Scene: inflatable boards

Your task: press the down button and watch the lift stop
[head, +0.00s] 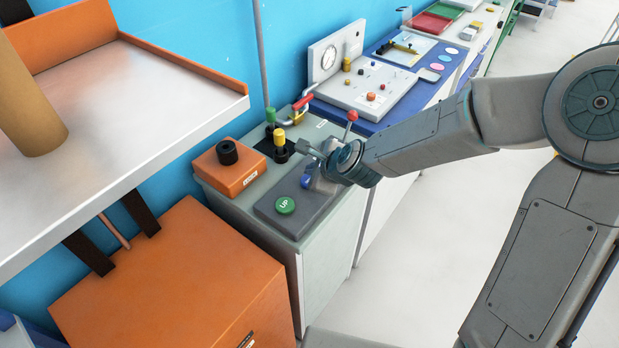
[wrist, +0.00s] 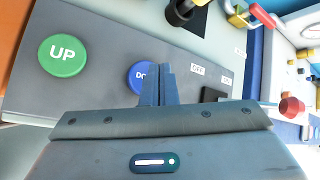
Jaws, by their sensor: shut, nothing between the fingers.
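The blue down button (head: 306,181) sits on a dark grey panel on a grey cabinet, beside the green UP button (head: 285,205). In the wrist view the down button (wrist: 136,76) is partly hidden by my fingers, with only "DO" readable; the UP button (wrist: 62,54) is fully visible. My gripper (wrist: 159,70) is shut and empty, its tips overlapping the down button's right edge. In the head view my gripper (head: 318,184) is just over that button; I cannot tell whether they touch. A pale platform (head: 120,130) with orange edges, perhaps the lift, stands raised at left, bearing a brown cylinder (head: 32,105).
An orange box with a black knob (head: 228,153), yellow and green handled parts, a padlock and a red-knobbed lever (head: 352,116) crowd the cabinet behind my gripper. A large orange box (head: 180,280) stands below the platform. The floor at right is clear.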

